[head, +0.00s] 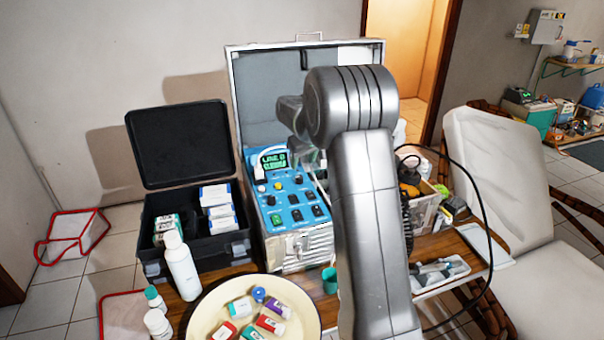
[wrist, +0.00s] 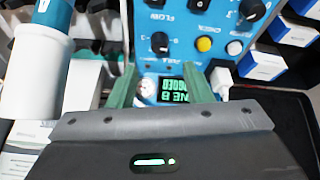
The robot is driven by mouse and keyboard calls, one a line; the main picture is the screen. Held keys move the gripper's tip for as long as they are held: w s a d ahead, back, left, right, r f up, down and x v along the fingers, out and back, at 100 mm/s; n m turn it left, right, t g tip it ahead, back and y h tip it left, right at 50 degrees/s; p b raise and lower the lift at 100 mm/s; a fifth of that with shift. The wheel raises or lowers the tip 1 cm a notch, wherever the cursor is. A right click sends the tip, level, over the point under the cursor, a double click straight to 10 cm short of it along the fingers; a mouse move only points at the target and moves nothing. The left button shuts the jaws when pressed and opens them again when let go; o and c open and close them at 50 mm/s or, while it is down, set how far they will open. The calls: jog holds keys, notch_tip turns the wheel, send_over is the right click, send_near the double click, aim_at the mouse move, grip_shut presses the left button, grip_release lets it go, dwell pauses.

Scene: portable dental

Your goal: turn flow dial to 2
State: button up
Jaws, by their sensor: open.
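The blue control panel (head: 287,208) of the dental unit carries several black knobs and switches, and a small display (head: 274,161) with green text. In the wrist view the panel is upside down. A black dial (wrist: 160,42) sits there near a label reading FLOW; I cannot tell for sure which dial that label belongs to or its setting. My gripper (wrist: 163,78) is open and empty, its two greenish fingers over the panel on either side of the display (wrist: 176,91). The black dial is beyond the fingertips, apart from them. In the head view my arm hides the fingers.
A black open case (head: 180,255) with boxes stands left of the unit. A white bottle (head: 181,268) and a round tray (head: 203,316) are in front. A crate (head: 424,212) stands right.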

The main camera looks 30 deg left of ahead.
aim_at(299, 177)
jog(key=x, duration=0.8)
jog(key=shift+p, duration=0.4)
jog(key=c, duration=1)
